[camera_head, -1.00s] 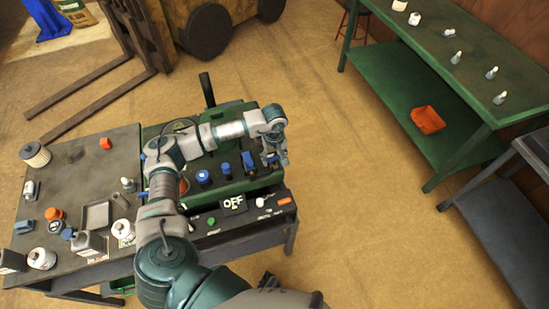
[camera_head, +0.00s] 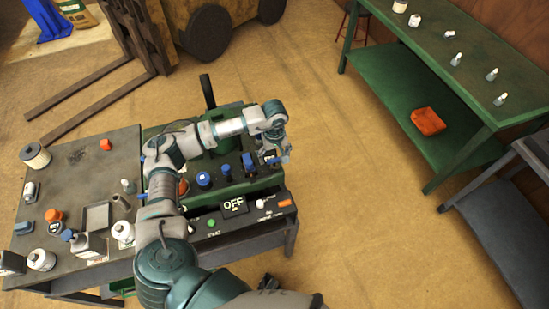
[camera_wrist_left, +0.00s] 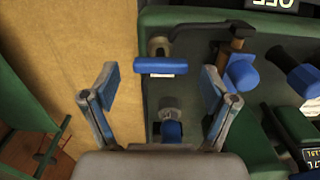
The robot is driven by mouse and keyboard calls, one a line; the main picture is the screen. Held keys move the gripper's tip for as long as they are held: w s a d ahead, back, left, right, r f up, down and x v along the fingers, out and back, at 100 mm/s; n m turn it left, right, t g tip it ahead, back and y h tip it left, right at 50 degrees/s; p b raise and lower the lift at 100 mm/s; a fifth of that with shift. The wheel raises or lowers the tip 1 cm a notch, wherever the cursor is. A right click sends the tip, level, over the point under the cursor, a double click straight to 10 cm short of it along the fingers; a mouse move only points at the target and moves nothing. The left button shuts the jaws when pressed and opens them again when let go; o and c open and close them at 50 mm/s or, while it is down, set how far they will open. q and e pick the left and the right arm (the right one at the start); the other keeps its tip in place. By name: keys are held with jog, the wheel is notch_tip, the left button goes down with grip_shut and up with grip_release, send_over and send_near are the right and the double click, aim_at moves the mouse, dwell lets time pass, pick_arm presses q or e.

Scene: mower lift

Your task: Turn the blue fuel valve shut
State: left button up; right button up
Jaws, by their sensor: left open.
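A blue bar-shaped handle on a brass-coloured fitting (camera_wrist_left: 160,66) lies ahead of my left gripper in the left wrist view, between the lines of its two fingers. It looks like the fuel valve, and it sits crosswise in that view. My left gripper (camera_wrist_left: 158,100) is open, with blue-padded fingers spread wide and nothing between the tips. In the head view my left gripper (camera_head: 276,152) hangs over the right end of the green machine (camera_head: 238,187), where it partly hides the blue parts. Whether a finger touches anything cannot be told. My right gripper is not in view.
Another blue part (camera_wrist_left: 172,131) shows close to the palm, and a blue lever (camera_wrist_left: 241,72) stands right of the fingers. Bottles and caps crowd the left table (camera_head: 75,180). Floor right of the machine is clear.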

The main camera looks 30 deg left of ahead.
pick_arm(q)
notch_tip(320, 180, up, 10)
dwell(0.3)
jog(key=shift+f, duration=0.1)
